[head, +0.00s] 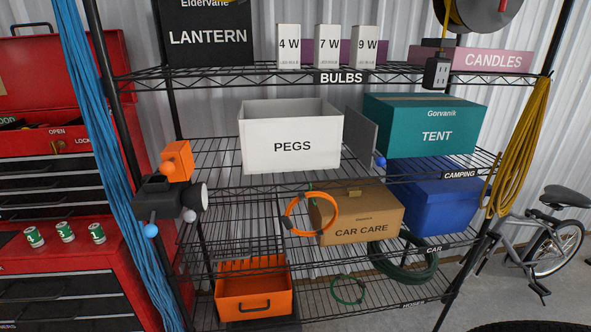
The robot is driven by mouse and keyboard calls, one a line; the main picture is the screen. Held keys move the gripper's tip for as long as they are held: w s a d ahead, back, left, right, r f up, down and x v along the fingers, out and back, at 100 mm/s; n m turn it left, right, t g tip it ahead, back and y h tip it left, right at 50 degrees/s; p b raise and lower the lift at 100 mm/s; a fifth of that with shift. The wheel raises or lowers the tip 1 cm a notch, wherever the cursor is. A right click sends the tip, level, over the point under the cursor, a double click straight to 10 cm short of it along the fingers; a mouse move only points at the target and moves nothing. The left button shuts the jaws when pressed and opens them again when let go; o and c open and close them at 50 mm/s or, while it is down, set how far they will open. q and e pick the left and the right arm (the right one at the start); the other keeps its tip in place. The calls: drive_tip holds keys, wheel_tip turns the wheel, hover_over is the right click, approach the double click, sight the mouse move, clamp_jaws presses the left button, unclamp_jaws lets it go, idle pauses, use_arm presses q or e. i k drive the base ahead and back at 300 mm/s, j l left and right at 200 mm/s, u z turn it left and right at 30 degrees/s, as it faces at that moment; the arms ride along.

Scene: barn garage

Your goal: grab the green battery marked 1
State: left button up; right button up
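Three small green-and-white batteries stand upright in a row on the red tool chest's ledge at the far left: a left one (34,237), a middle one (65,231) and a right one (97,233). Each has a pale mark on its green side. The marks are too small to read surely, so I cannot tell which is marked 1. Neither of my grippers can be made out in the head view.
The red tool chest (60,268) has a blue cord bundle (97,120) hanging at its right edge. A black lamp-like device (160,198) and an orange block (177,160) are close right of the batteries. A wire shelf (225,180) holds boxes. Ledge around the batteries looks clear.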

sight(95, 230)
drive_tip(key=u, duration=1.55)
drive_tip(key=i+j+z, duration=0.25)
drive_tip(key=i+j, duration=0.15)
drive_tip(key=i, duration=0.25)
drive_tip(key=i+j+z, duration=0.25)
drive_tip(key=i+j, duration=0.3)
drive_tip(key=i, duration=0.05)
